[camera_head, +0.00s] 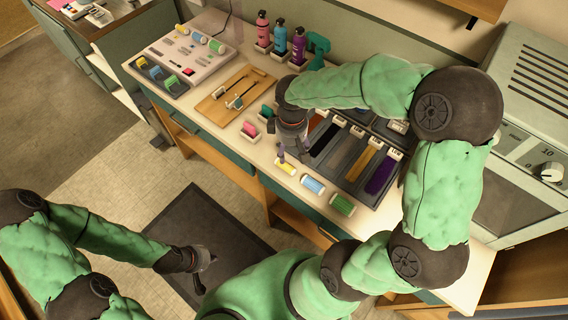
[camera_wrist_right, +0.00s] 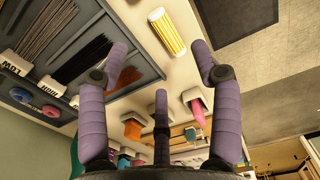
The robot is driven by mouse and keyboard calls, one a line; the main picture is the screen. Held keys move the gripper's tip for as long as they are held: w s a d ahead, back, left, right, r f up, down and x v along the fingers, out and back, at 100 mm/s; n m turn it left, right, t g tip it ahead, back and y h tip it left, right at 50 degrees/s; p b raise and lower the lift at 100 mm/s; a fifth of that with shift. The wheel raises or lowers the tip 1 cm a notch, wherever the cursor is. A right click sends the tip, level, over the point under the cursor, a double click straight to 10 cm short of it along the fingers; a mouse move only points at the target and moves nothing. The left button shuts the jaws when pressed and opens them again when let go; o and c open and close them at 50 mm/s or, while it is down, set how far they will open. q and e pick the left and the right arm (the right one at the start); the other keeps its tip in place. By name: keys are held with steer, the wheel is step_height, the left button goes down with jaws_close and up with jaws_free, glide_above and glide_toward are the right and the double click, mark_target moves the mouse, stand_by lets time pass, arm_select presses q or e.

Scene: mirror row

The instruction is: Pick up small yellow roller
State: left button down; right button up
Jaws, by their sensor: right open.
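A small yellow roller (camera_head: 285,168) lies on the counter near its front edge, left of a blue roller (camera_head: 313,184) and a green roller (camera_head: 341,204). In the right wrist view the ridged yellow roller (camera_wrist_right: 166,32) lies beyond the fingertips, between their directions. My right gripper (camera_head: 292,156) is above the counter at the yellow roller, partly covering it in the head view. Its purple fingers (camera_wrist_right: 160,62) are spread, with nothing between them. My left gripper (camera_head: 203,262) hangs low over the dark floor mat, away from the counter; its jaws are too small to read.
A dark tray (camera_head: 348,172) with brushes stands right of my right gripper. A pink item in a white holder (camera_head: 249,130) is to its left. A wooden board (camera_head: 226,104), bottles (camera_head: 280,40) and another roller set (camera_head: 207,42) stand farther back. The counter's front edge is close.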

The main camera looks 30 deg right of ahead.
steer(key=b, duration=0.1)
glide_above(290, 165)
step_height(290, 165, down, 5)
steer(key=shift+s+a+r, duration=0.1)
steer(key=shift+s+r, duration=0.05)
steer(key=shift+r, duration=0.05)
step_height(290, 165, down, 5)
steer(key=shift+f+b, duration=0.1)
steer(key=shift+b, duration=0.9)
steer(key=c, duration=1)
